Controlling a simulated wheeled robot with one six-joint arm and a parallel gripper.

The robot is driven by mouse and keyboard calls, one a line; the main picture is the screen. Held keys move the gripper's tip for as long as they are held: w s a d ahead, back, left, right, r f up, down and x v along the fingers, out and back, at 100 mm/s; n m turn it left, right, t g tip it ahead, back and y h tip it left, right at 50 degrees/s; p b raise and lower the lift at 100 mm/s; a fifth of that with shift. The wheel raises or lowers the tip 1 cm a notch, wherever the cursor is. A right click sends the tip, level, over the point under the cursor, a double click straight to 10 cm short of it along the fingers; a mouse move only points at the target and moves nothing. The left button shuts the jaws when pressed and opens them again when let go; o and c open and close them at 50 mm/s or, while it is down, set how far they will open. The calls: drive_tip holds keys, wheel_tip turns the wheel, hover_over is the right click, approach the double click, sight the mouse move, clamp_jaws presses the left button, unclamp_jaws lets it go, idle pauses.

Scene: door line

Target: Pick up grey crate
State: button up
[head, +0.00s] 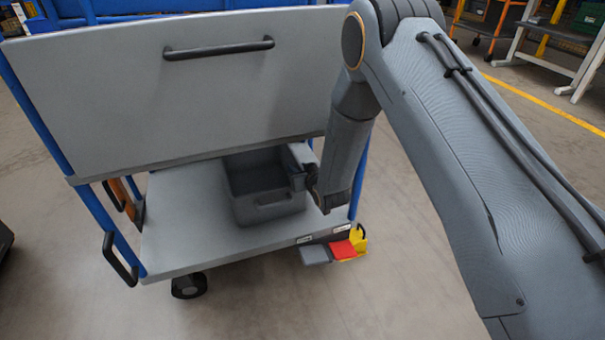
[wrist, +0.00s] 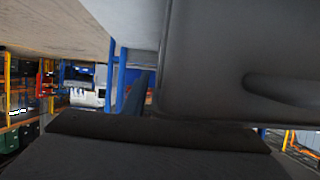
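The grey crate (head: 270,213) stands upright on the lower shelf of a cart, with its open top and a front handle showing in the head view. It looks empty as far as I can see inside. My gripper (head: 304,178) is at the crate's right side, close to its wall. In the wrist view a grey wall with a handle, seemingly the crate (wrist: 215,65), fills the upper right, very near. A dark part of my gripper crosses the bottom there. The fingertips are hidden, so I cannot tell whether they touch or grip the crate.
The cart's grey shelf (head: 185,225) is clear left of the crate. A raised grey panel (head: 110,95) with a black handle (head: 218,49) hangs over the crate's back. Blue posts flank the shelf.

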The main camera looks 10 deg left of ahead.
drive_tip(key=shift+w+a+f, duration=0.1)
drive_tip(key=shift+w+a, duration=0.05)
drive_tip(key=shift+w, duration=0.1)
drive_tip(key=shift+c, duration=0.3)
clamp_jaws()
idle(1.1)
